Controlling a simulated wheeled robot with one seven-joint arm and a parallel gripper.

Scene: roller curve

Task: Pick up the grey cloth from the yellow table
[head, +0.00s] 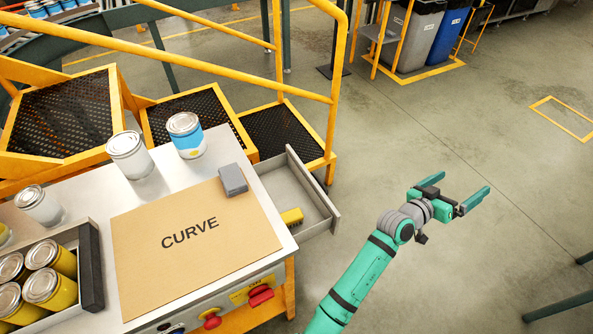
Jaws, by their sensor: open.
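The table (195,185) has a pale grey top and a yellow-orange frame (290,287). My gripper (467,180) is open and empty over the bare floor, well to the right of the table and apart from the grey thing. Its two green fingers point up and to the right.
An open drawer (275,182) juts from the table's right side, with a yellow item (292,216) inside. Cans (128,155) (186,135) stand at the table's back. Yellow railings (338,90) rise behind. The floor at right is mostly clear.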

